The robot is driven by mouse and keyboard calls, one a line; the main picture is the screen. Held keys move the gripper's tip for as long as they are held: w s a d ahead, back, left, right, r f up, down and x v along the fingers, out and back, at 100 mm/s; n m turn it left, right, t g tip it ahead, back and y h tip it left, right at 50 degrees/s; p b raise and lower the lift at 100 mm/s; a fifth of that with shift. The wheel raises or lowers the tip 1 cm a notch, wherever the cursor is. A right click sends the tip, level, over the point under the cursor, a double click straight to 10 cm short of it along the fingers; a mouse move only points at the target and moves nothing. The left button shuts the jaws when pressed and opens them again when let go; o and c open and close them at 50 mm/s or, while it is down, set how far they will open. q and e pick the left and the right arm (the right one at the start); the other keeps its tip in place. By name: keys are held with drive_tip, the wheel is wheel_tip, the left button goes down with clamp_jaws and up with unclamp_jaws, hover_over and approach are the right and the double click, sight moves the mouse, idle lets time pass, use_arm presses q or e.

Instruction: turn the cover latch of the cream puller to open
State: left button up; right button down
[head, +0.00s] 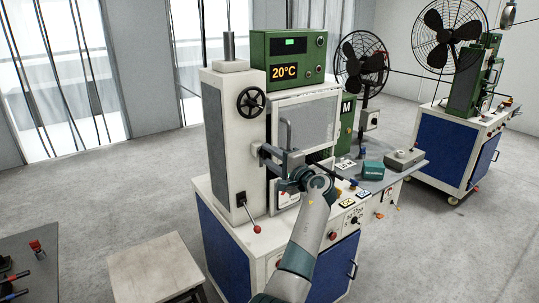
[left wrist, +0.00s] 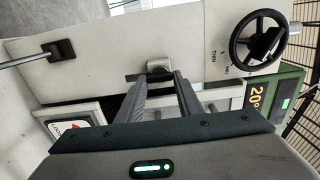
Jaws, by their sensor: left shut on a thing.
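The cream puller (head: 225,130) is a tall cream machine on a blue-sided cabinet, with a grey panelled cover (head: 312,118) on its front. My left gripper (head: 268,153) reaches the left edge of the cover, at the cover latch. In the left wrist view, the fingers of my left gripper (left wrist: 160,80) are at the latch (left wrist: 159,66), a small pale block on a dark bar against the cream face. The gripper is shut on the latch. The fingers and wrist hide part of it, so its exact angle is hard to tell. My right gripper is not in view.
A black handwheel (head: 251,101) is above the latch, and a red-knobbed lever (head: 256,228) sticks out below. A green display box (head: 290,60) reading 20°C tops the machine. A side table (head: 408,166) stands right, and a stool (head: 155,265) at front left.

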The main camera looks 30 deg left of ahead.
use_arm(q)
drive_tip(key=shift+r, duration=0.1)
idle(0.3)
drive_tip(key=o, duration=1.1)
drive_tip(key=shift+w, duration=0.1)
